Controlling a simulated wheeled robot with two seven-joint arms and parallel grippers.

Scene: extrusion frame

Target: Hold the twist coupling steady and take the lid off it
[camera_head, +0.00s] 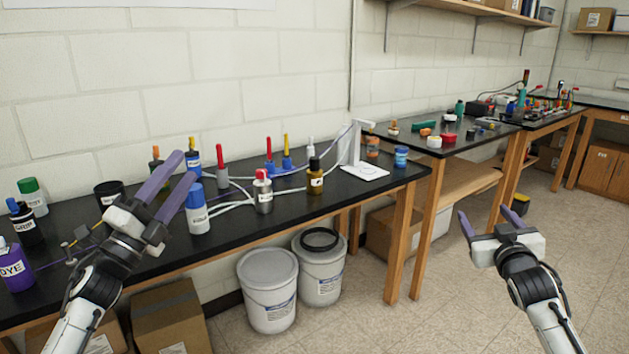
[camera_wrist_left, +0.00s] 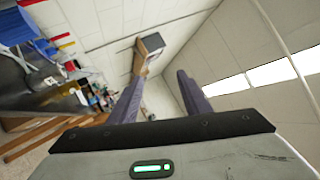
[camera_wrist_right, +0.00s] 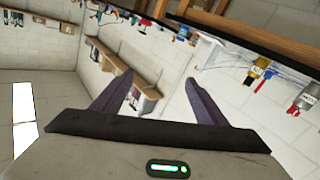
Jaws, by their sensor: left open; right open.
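I cannot tell for certain which thing is the twist coupling. Small orange, red and white round parts lie on the second black bench, among them a red part (camera_head: 449,137) and an orange-topped part (camera_head: 425,132), too small to make out a lid. My left gripper (camera_head: 187,163) is open and empty, raised over the near bench with its fingers pointing up and right. My right gripper (camera_head: 489,215) is open and empty over the floor, in front of and apart from the benches. Both wrist views show empty space between the fingers.
The near black bench (camera_head: 280,214) holds several bottles, including a blue-capped bottle (camera_head: 197,209), a red-capped bottle (camera_head: 263,192) and an amber bottle (camera_head: 315,178). A white stand (camera_head: 358,172) is at its right. Two buckets stand below. The floor at right is clear.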

